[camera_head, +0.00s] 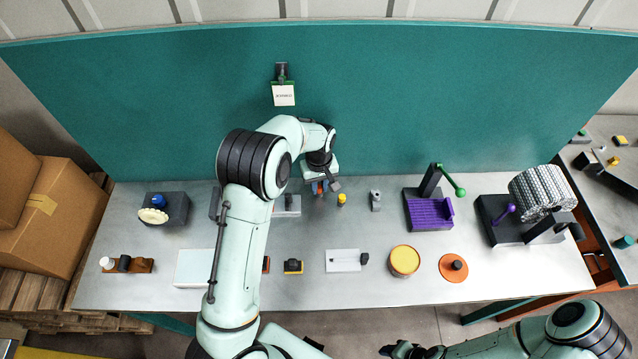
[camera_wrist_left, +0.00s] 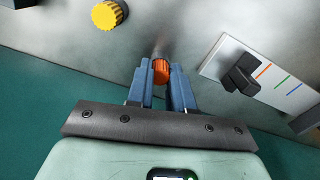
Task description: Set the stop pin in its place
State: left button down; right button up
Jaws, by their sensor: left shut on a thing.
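My left gripper (camera_head: 319,187) is above the back middle of the grey bench, pointing down, its blue fingers shut on an orange ribbed piece. In the left wrist view the orange piece (camera_wrist_left: 161,70) sits between the tips of the gripper (camera_wrist_left: 161,82); I take it for the stop pin's head. Its lower end is hidden, so I cannot tell whether it touches the bench or a hole. A yellow knob (camera_head: 341,199) stands just right of the gripper, and shows in the left wrist view (camera_wrist_left: 108,14). My right gripper (camera_head: 403,350) is at the bottom edge, its jaws unclear.
A panel with a black switch (camera_head: 288,205) is close left of the gripper, partly behind my arm. A small grey fixture (camera_head: 375,200) and a purple tray with a green-knobbed lever (camera_head: 430,212) stand to the right. A teal wall (camera_head: 420,100) rises behind.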

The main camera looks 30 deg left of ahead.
pick_arm(q)
jog(key=c, duration=0.9)
grip_release()
notch_tip(320, 180, up, 13)
jog(key=shift+r+p, duration=0.15)
jog(key=shift+p, duration=0.2)
